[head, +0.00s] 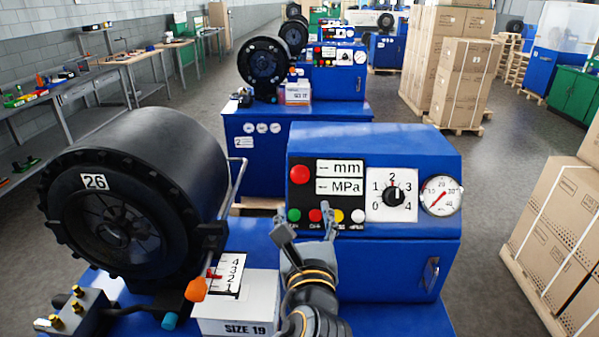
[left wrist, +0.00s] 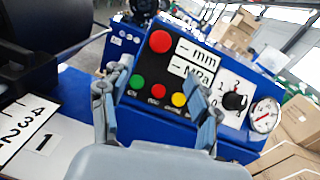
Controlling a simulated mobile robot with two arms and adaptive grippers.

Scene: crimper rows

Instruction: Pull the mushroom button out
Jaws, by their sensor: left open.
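The red mushroom button (head: 299,174) is at the upper left of the black panel (head: 341,168) on the blue control box. It also shows in the left wrist view (left wrist: 160,41), beyond and above the space between the fingers. My left gripper (head: 305,222) is open and empty, below the button and in front of the lower row of small buttons. In the left wrist view its two fingers (left wrist: 154,80) stand apart, with green, red and yellow small buttons seen between them. The gap in depth to the panel is hard to judge. My right gripper is not in view.
A rotary knob (head: 394,195) and a gauge (head: 441,195) sit right of the panel. A large black crimper head (head: 110,225) stands left. A white box marked SIZE 19 (head: 240,315) and an orange-tipped lever (head: 196,289) are near my arm.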

